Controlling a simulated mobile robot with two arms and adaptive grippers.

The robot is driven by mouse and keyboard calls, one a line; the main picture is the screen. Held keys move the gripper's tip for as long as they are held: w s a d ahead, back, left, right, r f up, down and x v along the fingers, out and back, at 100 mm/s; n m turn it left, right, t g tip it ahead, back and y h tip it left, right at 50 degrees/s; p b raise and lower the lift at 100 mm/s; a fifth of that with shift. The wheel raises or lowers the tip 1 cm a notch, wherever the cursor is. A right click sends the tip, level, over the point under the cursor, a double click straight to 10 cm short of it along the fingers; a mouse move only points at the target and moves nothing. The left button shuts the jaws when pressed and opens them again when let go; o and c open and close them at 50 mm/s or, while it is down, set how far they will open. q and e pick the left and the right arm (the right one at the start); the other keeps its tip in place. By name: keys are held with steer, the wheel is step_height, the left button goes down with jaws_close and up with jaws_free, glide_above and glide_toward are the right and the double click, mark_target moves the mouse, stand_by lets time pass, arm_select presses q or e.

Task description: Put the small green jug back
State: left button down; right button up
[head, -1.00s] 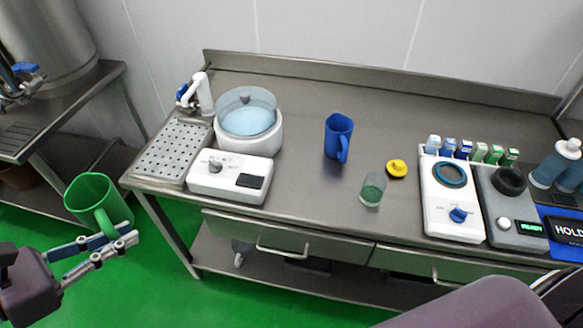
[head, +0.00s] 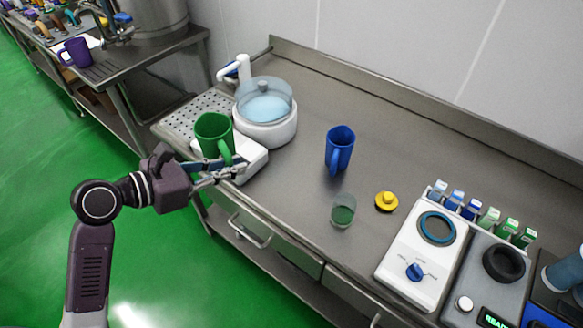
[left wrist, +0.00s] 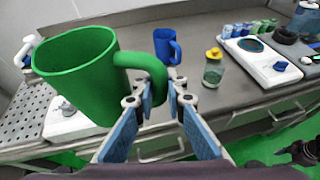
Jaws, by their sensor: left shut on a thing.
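The small green jug (head: 212,134) is held up by my left gripper (head: 222,172), which is shut on its handle. In the left wrist view the jug (left wrist: 85,80) looks upright to slightly tilted, its open mouth facing up, with the handle between the two blue-padded fingers of the gripper (left wrist: 156,105). In the head view it appears in front of the white heater base and the perforated drain tray. I cannot tell its exact height above them.
A blue jug (head: 339,150) stands mid-counter, with a small glass (head: 343,211) and a yellow stopper (head: 386,201) nearby. The lidded water bath (head: 265,112) and drain tray (head: 186,117) are at the left end. White and grey devices (head: 420,260) stand at right.

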arm_select(q)
steer(key=w+d+r+p, duration=0.4)
steer(key=w+d, duration=0.6)
steer(key=d, duration=0.5)
step_height(320, 180, down, 20)
steer(key=shift+w+a+r+b, duration=0.1)
steer(key=shift+w+b, duration=0.05)
steer(key=shift+b, duration=0.7)
steer(key=shift+f, duration=0.25)
steer(key=c, duration=2)
jaws_free()
steer(key=shift+o, duration=0.2)
